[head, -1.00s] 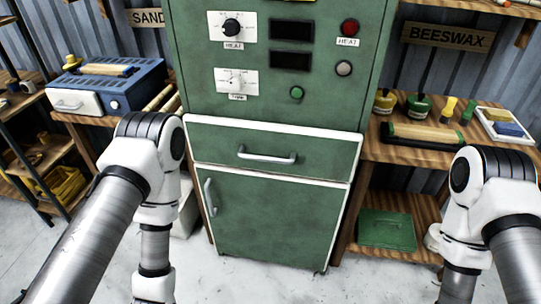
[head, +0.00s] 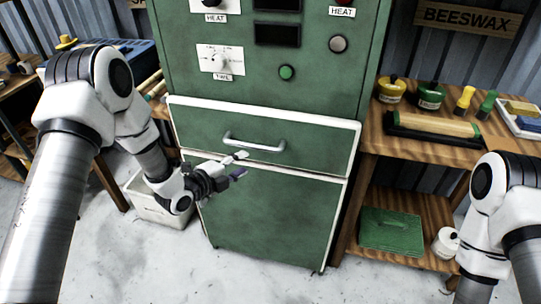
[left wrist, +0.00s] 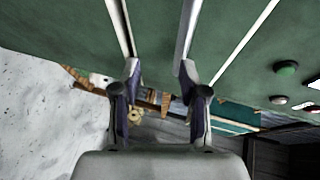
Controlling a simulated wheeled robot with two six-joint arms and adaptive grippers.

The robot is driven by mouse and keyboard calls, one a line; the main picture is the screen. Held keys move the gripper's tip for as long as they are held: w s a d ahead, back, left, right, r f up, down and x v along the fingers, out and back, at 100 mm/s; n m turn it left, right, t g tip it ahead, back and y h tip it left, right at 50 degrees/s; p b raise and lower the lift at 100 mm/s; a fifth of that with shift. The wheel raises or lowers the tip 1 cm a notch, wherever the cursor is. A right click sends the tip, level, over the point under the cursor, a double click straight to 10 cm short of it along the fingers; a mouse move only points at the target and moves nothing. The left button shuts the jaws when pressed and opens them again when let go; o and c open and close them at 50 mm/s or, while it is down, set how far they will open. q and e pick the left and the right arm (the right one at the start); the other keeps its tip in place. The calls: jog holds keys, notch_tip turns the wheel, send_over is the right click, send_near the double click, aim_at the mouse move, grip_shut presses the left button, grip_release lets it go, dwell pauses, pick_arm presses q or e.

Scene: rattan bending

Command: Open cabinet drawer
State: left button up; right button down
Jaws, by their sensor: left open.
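The green cabinet's drawer (head: 205,129) has a white-edged front and a metal bar handle (head: 254,143). The drawer looks shut. My left gripper (head: 238,165) is open and empty in front of the cabinet, just below the handle in the head view. Its two fingers (left wrist: 157,88) also show in the left wrist view, with the green cabinet front (left wrist: 75,30) and white edge strips beyond them. My right gripper is out of view.
The cabinet's upper panel has knobs and buttons (head: 287,72). A wooden shelf (head: 440,147) at right holds jars and blocks, with a green box (head: 391,231) below. A whitish bin (head: 160,205) stands on the floor at left. The floor in front is clear.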

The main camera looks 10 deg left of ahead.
aim_at(249, 147)
pick_arm(q)
jog(key=r, duration=0.1)
jog(key=w+a, duration=0.1)
jog(key=r+t, duration=0.1)
jog(key=shift+w+a+r, duration=0.25)
jog(key=shift+w+r, duration=0.05)
jog(key=shift+r, duration=0.05)
jog(key=x, duration=0.3)
jog(key=p+x, duration=0.1)
jog(key=x, duration=0.1)
jog(key=shift+w+d+f, duration=0.2)
jog(key=shift+d+f, duration=0.1)
jog(key=shift+f, duration=0.05)
jog(key=shift+w+d, duration=0.15)
jog(key=shift+w, duration=0.2)
grip_shut()
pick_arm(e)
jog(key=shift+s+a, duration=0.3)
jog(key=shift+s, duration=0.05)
